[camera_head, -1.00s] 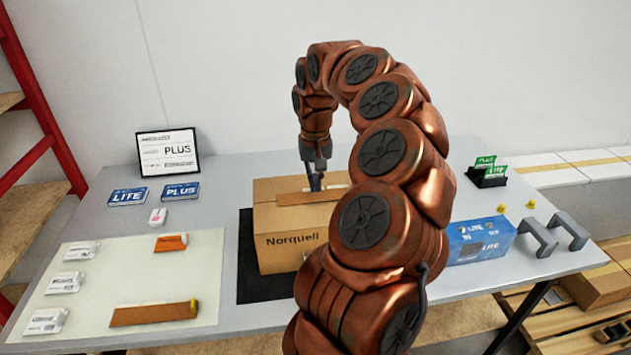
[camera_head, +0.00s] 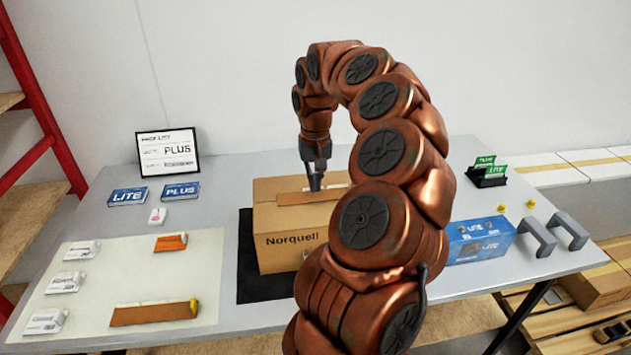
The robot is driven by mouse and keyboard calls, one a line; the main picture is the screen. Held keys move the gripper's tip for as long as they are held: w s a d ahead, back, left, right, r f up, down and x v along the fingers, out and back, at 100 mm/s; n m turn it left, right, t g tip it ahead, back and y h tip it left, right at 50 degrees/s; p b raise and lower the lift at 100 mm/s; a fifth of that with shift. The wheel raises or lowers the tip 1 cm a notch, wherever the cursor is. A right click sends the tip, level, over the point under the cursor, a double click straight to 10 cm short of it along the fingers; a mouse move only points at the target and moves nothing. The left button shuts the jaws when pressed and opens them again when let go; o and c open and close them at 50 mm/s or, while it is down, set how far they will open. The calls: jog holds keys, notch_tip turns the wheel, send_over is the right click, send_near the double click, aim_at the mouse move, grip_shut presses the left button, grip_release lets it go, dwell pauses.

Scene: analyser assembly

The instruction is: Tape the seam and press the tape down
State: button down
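A closed cardboard box (camera_head: 270,220) marked "Norquell" stands on a black mat (camera_head: 250,289) in the middle of the table. A brown tape strip (camera_head: 296,198) lies across its top, and my arm hides its right part. My gripper (camera_head: 315,186) points down at the strip from above, with its tips at or just over it. The fingers look close together, but they are too small to tell whether they are open or shut. A longer brown strip (camera_head: 150,314) with a yellow end lies on the pale mat at front left.
A pale mat (camera_head: 120,270) holds several white packs and a small orange piece (camera_head: 171,243). A blue box (camera_head: 478,241), grey handles (camera_head: 538,237) and a black card holder (camera_head: 487,176) are on the right.

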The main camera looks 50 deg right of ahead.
jog(key=shift+f+b, duration=0.85)
jog(key=shift+f, duration=0.25)
dwell(1.1)
jog(key=shift+r, duration=0.15)
jog(key=shift+r+p, duration=1.05)
jog(key=shift+r, duration=1.85)
